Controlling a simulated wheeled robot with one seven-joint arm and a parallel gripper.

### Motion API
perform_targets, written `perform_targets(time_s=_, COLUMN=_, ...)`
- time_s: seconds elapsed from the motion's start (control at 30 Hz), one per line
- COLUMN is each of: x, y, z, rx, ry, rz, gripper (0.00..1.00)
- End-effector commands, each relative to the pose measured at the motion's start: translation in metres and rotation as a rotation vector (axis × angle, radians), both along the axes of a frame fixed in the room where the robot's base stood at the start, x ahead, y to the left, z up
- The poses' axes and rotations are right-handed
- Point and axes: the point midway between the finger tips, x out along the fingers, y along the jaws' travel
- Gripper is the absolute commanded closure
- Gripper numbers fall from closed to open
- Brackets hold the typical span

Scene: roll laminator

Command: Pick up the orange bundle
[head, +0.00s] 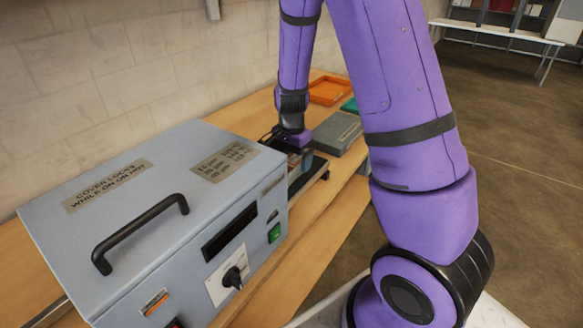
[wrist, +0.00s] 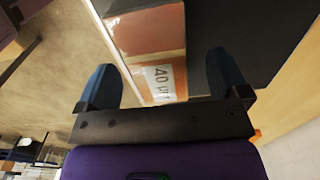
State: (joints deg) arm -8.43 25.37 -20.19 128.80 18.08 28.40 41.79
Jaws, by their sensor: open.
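The orange bundle (wrist: 148,45) shows in the wrist view as a glossy block with a reddish-orange top and an orange end bearing a white label (wrist: 160,82). The label's print is only partly readable. My gripper (wrist: 161,62) is open, with one dark blue finger on each side of the labelled end. In the head view my gripper (head: 300,158) is low over the bench just beyond the laminator, and my arm and the laminator hide most of the bundle.
The grey laminator (head: 190,215) with a black handle (head: 140,230) fills the near left of the wooden bench (head: 330,230). A flat grey box (head: 338,132), an orange tray (head: 328,91) and a green tray (head: 349,105) stand farther along. A wall runs behind.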

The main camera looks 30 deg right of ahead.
Motion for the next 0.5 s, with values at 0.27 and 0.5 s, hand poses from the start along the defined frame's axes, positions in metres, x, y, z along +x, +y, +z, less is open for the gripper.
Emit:
perform_targets(time_s=0.27, x=-0.002, y=0.0, z=-0.031, rx=0.001, ry=0.001, rz=-0.001, gripper=0.06)
perform_targets(time_s=0.5, x=-0.002, y=0.0, z=-0.032, rx=0.0, ry=0.0, rz=0.0, gripper=0.06)
